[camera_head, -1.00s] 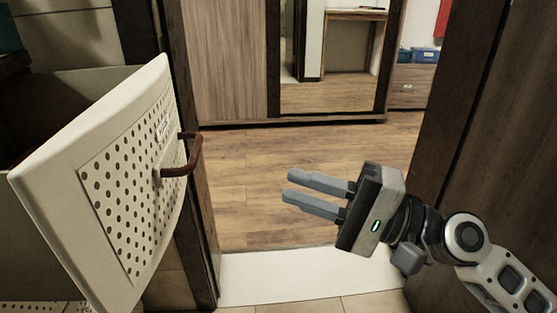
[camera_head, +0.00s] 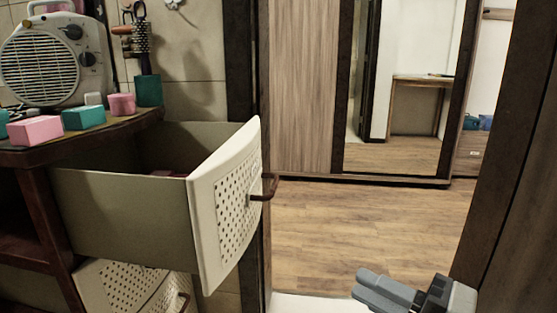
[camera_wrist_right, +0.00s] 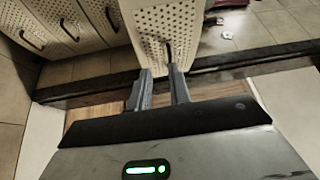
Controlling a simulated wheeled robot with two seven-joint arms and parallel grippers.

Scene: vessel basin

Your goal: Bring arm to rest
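My right gripper (camera_head: 361,284) is at the lower right of the head view, empty and apart from the open drawer. In the right wrist view its two fingers (camera_wrist_right: 160,78) stand apart with a gap between them. An open drawer (camera_head: 120,210) with a white perforated front stands left of it, with a brown handle (camera_head: 265,188). In the wrist view the perforated front (camera_wrist_right: 150,25) and its handle (camera_wrist_right: 168,50) show beyond the fingertips, the handle in line with the gap. My left gripper is not in view.
A second perforated front (camera_head: 125,288) lies below the drawer. A doorway with open wooden floor (camera_head: 370,225) is ahead; a dark door (camera_head: 525,180) borders the right.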

